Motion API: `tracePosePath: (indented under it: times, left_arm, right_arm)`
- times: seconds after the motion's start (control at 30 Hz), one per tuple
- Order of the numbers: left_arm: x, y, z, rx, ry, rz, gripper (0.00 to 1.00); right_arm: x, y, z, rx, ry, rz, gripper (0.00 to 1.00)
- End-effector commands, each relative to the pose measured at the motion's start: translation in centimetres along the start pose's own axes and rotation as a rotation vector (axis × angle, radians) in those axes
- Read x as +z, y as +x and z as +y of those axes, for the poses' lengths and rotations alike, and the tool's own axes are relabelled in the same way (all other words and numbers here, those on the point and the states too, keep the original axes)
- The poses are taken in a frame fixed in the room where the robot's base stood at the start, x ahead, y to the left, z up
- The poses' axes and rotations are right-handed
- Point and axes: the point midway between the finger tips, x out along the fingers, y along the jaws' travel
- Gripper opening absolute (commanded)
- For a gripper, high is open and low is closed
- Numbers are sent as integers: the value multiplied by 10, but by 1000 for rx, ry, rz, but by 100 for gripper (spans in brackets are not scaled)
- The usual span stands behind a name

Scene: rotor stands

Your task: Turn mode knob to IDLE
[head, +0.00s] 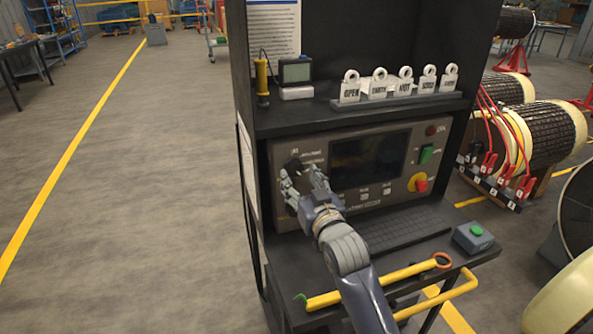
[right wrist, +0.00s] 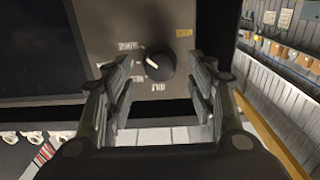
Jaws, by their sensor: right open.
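The mode knob (head: 293,164) is a dark round knob on the left of the grey control panel (head: 420,140). The right wrist view, which looks upside down, shows the knob (right wrist: 161,65) with a white pointer mark on its left side and several small labels around it, too blurred to read with certainty. My right gripper (head: 303,179) is in front of the knob, fingers spread. In the wrist view the open fingers (right wrist: 159,75) stand on either side of the knob, with visible gaps. My left gripper is out of view.
A dark screen (head: 369,158) sits right of the knob, with a green switch (head: 426,154) and a red-yellow stop button (head: 418,183) beyond. Below are a keyboard (head: 405,229), a yellow tool (head: 385,279) and a green-button box (head: 474,237). Hanging tags (head: 400,85) stand on the shelf above.

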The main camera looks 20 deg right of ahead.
Motion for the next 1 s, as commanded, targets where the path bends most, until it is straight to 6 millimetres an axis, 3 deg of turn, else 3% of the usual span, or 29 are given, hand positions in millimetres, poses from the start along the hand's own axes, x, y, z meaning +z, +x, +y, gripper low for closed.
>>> tracePosePath:
  times: [0.13, 0.37, 0.6, 0.67, 0.8, 1.0]
  left_arm:
    - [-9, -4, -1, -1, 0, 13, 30]
    - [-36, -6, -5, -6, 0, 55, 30]
    - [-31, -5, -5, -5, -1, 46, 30]
    - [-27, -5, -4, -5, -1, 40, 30]
    - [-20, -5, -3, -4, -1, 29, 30]
    - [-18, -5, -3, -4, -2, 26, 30]
  right_arm:
    - [-1, 20, 0, 0, 0, 0, 51]
    - [0, 32, 0, 0, 0, 0, 51]
    - [0, 32, 0, 0, 0, 0, 51]
    - [0, 32, 0, 0, 0, 0, 40]
    - [0, 32, 0, 0, 0, 0, 8]
    - [0, 32, 0, 0, -3, 0, 7]
